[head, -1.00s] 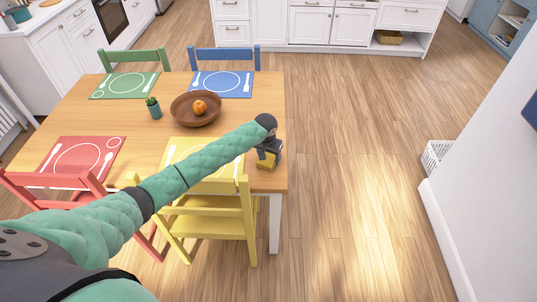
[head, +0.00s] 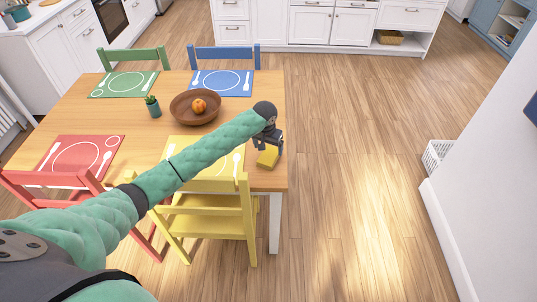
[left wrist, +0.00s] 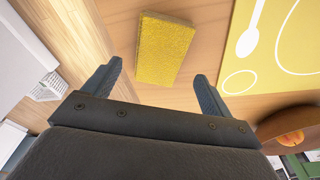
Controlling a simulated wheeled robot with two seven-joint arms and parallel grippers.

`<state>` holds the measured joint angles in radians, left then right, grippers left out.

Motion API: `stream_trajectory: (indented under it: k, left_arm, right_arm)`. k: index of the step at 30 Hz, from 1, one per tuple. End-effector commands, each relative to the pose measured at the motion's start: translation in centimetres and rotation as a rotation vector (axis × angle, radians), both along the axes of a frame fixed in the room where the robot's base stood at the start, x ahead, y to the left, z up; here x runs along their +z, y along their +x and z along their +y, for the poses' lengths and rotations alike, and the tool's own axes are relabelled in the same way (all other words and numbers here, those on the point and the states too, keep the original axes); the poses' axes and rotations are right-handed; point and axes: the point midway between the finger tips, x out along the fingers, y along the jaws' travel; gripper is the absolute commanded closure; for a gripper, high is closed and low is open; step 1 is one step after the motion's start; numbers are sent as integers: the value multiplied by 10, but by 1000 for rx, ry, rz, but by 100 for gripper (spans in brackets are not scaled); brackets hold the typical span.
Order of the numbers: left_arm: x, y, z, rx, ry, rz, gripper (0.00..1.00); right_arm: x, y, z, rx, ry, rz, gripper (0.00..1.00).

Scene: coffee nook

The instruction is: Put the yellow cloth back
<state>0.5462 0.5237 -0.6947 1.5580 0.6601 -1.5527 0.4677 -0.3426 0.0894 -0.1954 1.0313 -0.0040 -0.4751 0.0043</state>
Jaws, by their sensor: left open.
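The yellow cloth (head: 267,158) looks like a thick, speckled yellow block. It lies on the wooden table near its right edge, right of the yellow placemat (head: 235,165). In the left wrist view the cloth (left wrist: 164,50) lies just beyond my fingertips, roughly in line with the space between them. My left gripper (head: 268,142) is over the table's right edge, close to the cloth. It is open and empty, with both fingers apart in the left wrist view (left wrist: 157,76). My right gripper is not in view.
The table (head: 140,120) also bears a brown bowl (head: 187,112) with an orange fruit, a small potted plant (head: 153,107) and other coloured placemats. A yellow chair (head: 215,220) stands at the near side. The floor right of the table is clear.

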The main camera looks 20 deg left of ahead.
Motion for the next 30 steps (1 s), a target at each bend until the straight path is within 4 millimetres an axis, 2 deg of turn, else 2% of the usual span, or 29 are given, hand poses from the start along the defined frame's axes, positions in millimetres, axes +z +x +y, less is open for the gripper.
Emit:
stream_trajectory:
  k: [2, 6, 12, 18, 30]
  left_arm:
    - [13, -2, 1, 0, 1, -3, 15]
    - [38, -6, 1, 0, 0, -2, 15]
    - [63, -9, 1, 0, 0, -1, 15]
    - [71, -11, 1, 0, 0, 0, 15]
    - [71, -11, 1, 0, 0, 1, 15]
  right_arm:
    - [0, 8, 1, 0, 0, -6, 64]
    - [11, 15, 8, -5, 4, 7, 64]
    - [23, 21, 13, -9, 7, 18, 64]
    - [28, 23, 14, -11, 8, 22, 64]
    - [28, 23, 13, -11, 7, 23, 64]
